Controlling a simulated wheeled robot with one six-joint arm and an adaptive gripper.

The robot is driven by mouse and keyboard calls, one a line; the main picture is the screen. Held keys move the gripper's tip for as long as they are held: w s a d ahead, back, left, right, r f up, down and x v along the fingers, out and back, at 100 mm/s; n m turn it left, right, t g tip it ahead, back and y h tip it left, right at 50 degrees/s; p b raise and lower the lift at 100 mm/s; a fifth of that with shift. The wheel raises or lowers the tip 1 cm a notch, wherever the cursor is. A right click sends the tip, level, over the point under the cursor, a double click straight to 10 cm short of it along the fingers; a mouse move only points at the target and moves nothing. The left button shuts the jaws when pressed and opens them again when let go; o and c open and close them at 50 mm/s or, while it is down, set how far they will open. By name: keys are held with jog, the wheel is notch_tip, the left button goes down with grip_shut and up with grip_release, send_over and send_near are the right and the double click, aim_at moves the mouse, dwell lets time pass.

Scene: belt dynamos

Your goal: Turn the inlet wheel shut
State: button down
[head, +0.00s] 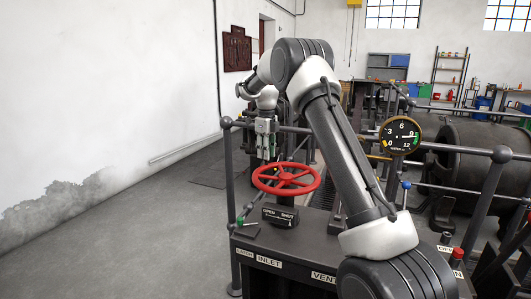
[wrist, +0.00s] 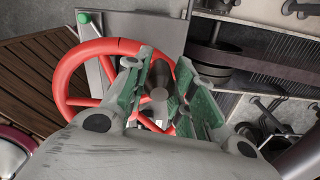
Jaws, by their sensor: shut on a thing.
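The red inlet wheel (head: 286,181) lies nearly flat above the dark console, behind the "INLET" label (head: 269,261). A black block marked "OPEN" and "SHUT" (head: 280,214) stands in front of it. In the wrist view the green-padded fingers (wrist: 172,102) reach over the red wheel (wrist: 63,85). The fingers hide part of the rim, so the exact contact is hard to see.
A green-tipped latch lever (head: 240,222) stands left of the block. A round gauge (head: 401,136) is at right, its needle pointing right near the green band. Railings (head: 458,150) and a large dark cylinder lie behind. The floor at left is clear.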

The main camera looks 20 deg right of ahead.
jog(key=shift+w+d+r, duration=0.1)
jog(key=shift+d+r, duration=0.1)
jog(key=shift+d, duration=0.15)
jog(key=c, duration=1.2)
grip_release()
jog(key=shift+f, duration=0.1)
jog(key=shift+o, duration=0.2)
jog(key=shift+a, duration=0.1)
notch_tip(320, 180, up, 12)
